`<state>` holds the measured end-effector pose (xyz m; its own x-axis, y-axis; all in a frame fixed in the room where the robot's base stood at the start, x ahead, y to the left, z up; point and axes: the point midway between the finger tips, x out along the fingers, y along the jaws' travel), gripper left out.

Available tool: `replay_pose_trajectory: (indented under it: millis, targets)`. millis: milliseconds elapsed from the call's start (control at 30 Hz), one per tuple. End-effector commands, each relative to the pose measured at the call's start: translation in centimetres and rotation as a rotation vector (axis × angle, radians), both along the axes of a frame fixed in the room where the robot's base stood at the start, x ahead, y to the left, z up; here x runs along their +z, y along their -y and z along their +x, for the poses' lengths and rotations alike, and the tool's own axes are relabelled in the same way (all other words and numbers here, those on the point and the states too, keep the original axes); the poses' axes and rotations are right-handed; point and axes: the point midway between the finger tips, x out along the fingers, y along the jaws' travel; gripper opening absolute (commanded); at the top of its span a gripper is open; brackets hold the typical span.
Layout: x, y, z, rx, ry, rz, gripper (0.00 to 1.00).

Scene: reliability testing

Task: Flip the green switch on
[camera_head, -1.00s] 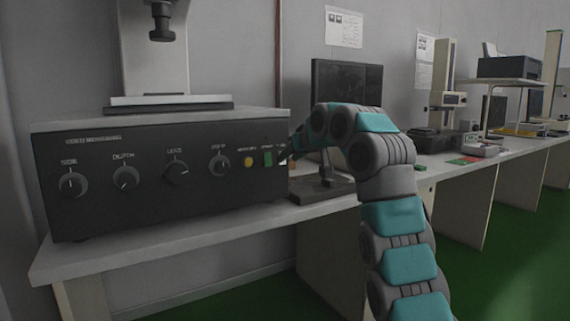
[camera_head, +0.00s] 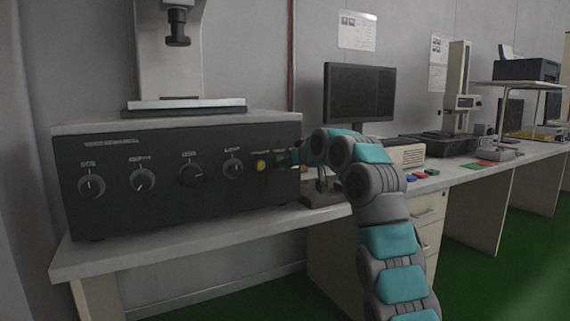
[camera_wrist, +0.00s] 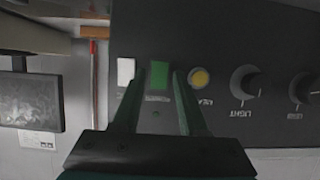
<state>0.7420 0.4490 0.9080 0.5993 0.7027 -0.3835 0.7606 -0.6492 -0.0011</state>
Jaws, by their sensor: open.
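The green switch (camera_wrist: 159,75) is on the black front panel of a control box (camera_head: 130,200). It shows in the wrist view between the tips of my gripper (camera_wrist: 155,85), upside down with the panel. My gripper is open, one finger on each side of the switch and close to the panel. I cannot tell whether the fingers touch it. In the head view my gripper (camera_head: 290,158) is at the right end of the panel and hides most of the switch. A yellow round button (camera_wrist: 200,77) sits beside the right finger, and a white switch (camera_wrist: 126,71) beside the left finger.
Several dials, one a light dial (camera_wrist: 245,82), line the panel. A microscope-like stand (camera_head: 170,60) is on top of the box. A monitor (camera_head: 358,92) stands behind my arm. Small coloured blocks (camera_head: 412,177) lie on the bench to the right.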

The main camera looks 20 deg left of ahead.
Motion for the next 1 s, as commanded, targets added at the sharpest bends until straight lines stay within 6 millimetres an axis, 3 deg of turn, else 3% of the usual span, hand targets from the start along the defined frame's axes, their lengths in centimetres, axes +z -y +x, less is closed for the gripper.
replay_pose_trajectory:
  millis: [200,467,833,1000]
  targets:
    - [-0.58,-1.10,0.91,0.000,-0.001,-0.001,0.42]
    - [-0.63,-1.15,0.98,0.000,0.001,0.000,0.42]
    - [-0.60,-1.13,0.96,0.000,0.001,0.000,0.01]
    - [-0.60,-1.13,0.96,0.000,0.001,-0.001,0.00]
